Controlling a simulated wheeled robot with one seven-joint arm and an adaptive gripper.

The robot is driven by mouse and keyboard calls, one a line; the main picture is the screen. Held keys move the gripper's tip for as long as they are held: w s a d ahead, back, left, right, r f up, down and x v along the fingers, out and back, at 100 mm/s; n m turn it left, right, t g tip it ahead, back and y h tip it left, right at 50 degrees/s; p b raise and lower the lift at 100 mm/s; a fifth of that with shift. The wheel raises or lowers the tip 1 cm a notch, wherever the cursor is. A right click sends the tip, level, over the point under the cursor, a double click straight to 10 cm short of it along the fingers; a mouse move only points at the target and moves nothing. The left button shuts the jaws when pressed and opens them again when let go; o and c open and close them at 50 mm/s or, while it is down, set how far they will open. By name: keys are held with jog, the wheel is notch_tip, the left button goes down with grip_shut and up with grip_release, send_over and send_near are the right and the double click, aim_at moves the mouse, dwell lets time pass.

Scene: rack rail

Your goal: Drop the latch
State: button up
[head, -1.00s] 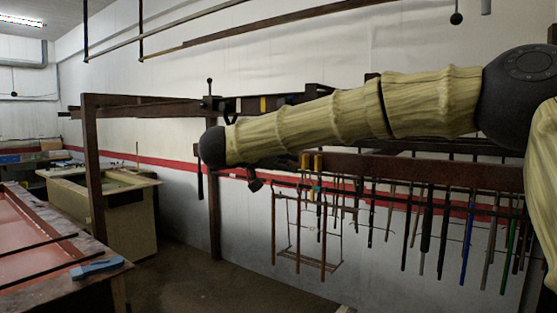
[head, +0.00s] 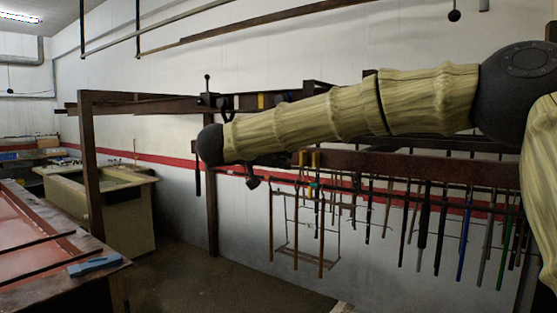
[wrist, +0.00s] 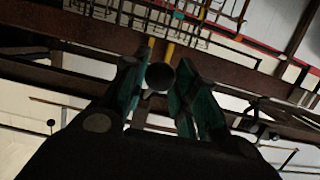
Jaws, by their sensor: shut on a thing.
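In the wrist view, my gripper (wrist: 157,92) has its teal-padded fingers closed on the two sides of a dark, round-ended piece (wrist: 160,76). I take this piece to be the latch handle; its length behind the round end is mostly hidden. Yellow strips show just beyond it on a brown beam. In the head view, my gripper is not clearly visible, as my pale arm crosses in front of the rack. A dark upright lever with a small knob (head: 207,78) stands on the rail left of my arm; I cannot tell whether it belongs to the latch.
A brown rack beam (head: 400,165) runs below my arm, with many rods and tools hanging under it. A wire frame (head: 296,225) hangs there too. A brown post (head: 92,150) and a red-topped bench (head: 25,250) with a blue tool (head: 95,266) are at left. Floor between is open.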

jog(key=f+p+x, duration=0.2)
jog(key=p+x, duration=0.2)
jog(key=x, duration=0.6)
jog(key=s+f+p+x, duration=0.1)
jog(key=f+p+x, duration=0.1)
jog(key=x, duration=0.7)
jog(key=shift+w+f+p, duration=0.3)
jog(key=shift+f+p, duration=0.15)
jog(key=shift+p, duration=0.4)
dwell(1.0)
jog(key=shift+a, duration=0.1)
jog(key=o, duration=0.9)
jog(key=shift+o, duration=0.2)
jog(key=shift+a, duration=0.1)
